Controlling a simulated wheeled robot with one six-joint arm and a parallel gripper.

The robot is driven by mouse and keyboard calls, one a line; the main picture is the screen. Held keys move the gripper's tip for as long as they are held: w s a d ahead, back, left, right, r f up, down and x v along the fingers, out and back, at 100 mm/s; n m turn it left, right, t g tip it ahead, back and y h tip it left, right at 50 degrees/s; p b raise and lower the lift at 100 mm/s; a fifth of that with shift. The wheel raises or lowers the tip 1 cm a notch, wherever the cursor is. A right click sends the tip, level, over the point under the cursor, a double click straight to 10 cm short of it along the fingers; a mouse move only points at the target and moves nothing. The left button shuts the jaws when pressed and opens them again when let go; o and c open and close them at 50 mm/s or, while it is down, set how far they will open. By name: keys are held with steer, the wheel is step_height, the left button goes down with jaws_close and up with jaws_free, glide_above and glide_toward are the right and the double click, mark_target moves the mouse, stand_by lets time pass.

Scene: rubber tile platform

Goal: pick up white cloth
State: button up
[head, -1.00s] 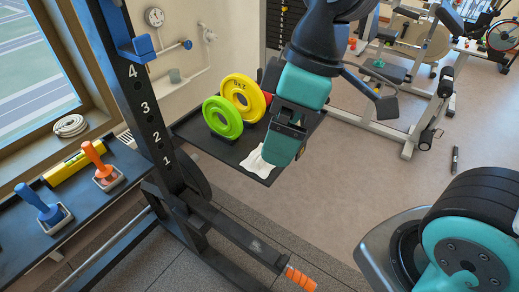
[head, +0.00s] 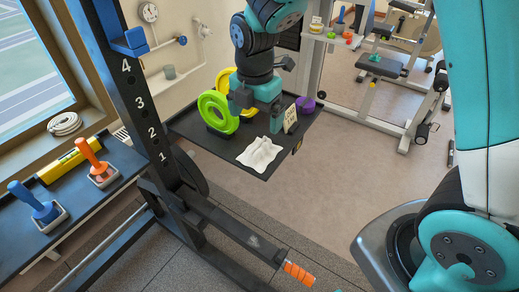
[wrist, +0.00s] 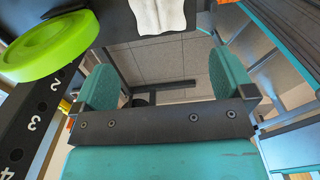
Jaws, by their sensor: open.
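The white cloth (head: 260,155) lies crumpled near the front edge of the dark tray (head: 207,146). It also shows at the top of the wrist view (wrist: 160,14), partly cut off by the frame. My gripper (head: 257,106) is above the tray, behind the cloth in the head view and apart from it. In the wrist view its two teal fingers (wrist: 165,75) stand wide apart with nothing between them.
A green weight plate (head: 217,113) stands upright left of my gripper, with a yellow plate (head: 224,76) behind it. A small sign (head: 290,118) and a purple object (head: 305,104) are to the right. A black numbered upright (head: 128,95) rises left of the tray.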

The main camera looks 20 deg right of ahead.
mark_target(256, 148)
step_height(256, 148, down, 6)
steer(key=shift+f, duration=0.2)
step_height(256, 148, down, 5)
steer(key=shift+w+d+f+p, duration=0.1)
steer(key=shift+w+d+p, duration=0.05)
steer(key=shift+p, duration=0.5)
steer(key=shift+c, duration=0.2)
steer(key=c, duration=0.8)
steer(key=shift+o, duration=0.2)
step_height(256, 148, up, 20)
steer(key=shift+b, duration=0.4)
